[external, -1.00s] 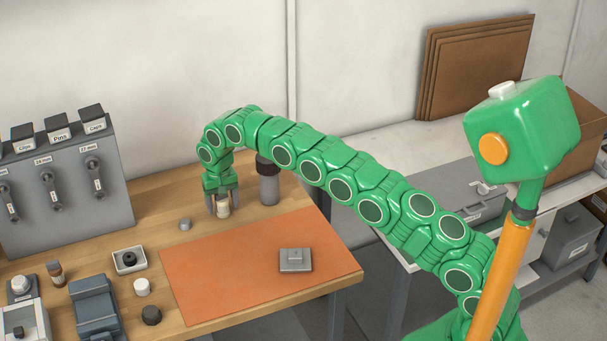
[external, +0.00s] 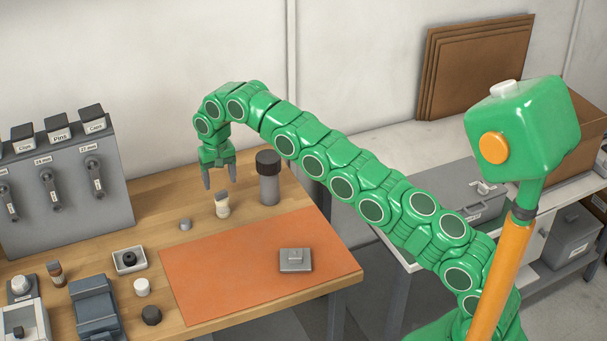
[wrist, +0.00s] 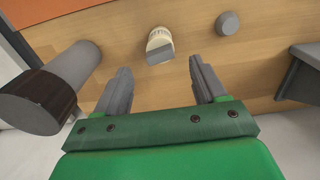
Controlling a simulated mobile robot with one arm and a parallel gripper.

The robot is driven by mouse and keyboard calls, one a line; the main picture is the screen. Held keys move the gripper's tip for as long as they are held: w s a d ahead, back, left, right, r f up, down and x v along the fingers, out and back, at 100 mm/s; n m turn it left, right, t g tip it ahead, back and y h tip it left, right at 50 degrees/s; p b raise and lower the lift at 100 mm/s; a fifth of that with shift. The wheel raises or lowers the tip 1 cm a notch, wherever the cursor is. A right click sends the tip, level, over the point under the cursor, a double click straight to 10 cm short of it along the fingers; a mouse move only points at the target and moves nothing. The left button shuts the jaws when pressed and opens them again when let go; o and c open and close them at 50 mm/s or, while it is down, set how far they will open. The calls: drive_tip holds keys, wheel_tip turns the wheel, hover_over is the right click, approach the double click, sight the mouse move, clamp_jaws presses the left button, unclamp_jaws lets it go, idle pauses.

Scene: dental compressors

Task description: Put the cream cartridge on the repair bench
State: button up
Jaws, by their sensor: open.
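The cream cartridge (external: 222,204) stands upright on the wooden repair bench (external: 190,237), just behind the orange mat. It has a cream body with a grey-brown part. In the wrist view the cartridge (wrist: 160,45) lies beyond the fingertips, between their lines and apart from both. My gripper (external: 220,180) is open and empty, above and slightly behind the cartridge. Its two grey fingers (wrist: 158,75) are spread in the wrist view.
A grey cylinder with a dark cap (external: 268,178) stands close right of the cartridge. A small grey knob (external: 185,224) is to its left. The orange mat (external: 220,275) is clear except for a grey block (external: 295,260). A grey rack (external: 65,180) stands at the left.

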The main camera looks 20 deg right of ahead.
drive_tip(key=shift+r, duration=1.45)
drive_tip(key=shift+r, duration=0.1)
